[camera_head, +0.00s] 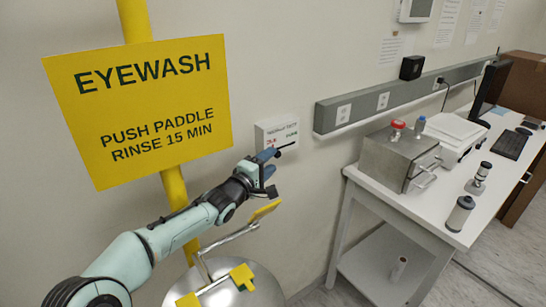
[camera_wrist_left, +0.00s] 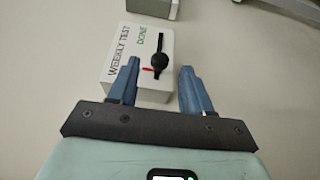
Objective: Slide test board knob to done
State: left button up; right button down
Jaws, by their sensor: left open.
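The white test board (camera_head: 277,133) is on the wall right of the eyewash sign. In the left wrist view the board (camera_wrist_left: 122,60) reads WEEKLY TEST and DONE. Its round black knob (camera_wrist_left: 160,61) sits in a dark slot, beside a short red mark and away from the slot end nearer DONE. My left gripper (camera_head: 268,160) is in front of the board's lower part in the head view. Its blue fingers (camera_wrist_left: 159,68) are open, one on each side of the knob, with a gap on both sides. Whether the tips reach the knob's depth is unclear.
A yellow EYEWASH sign (camera_head: 145,110) on a yellow pole and an eyewash bowl (camera_head: 238,290) with a yellow paddle (camera_head: 264,211) are close to my left arm. A grey wall rail (camera_head: 390,97) and a white bench (camera_head: 410,212) with a metal box (camera_head: 398,158) stand right.

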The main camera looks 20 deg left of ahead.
pick_arm(q)
jog(key=shift+x, duration=1.4)
pick_arm(e)
jog(key=shift+w+r, duration=0.3)
jog(key=shift+r, duration=0.1)
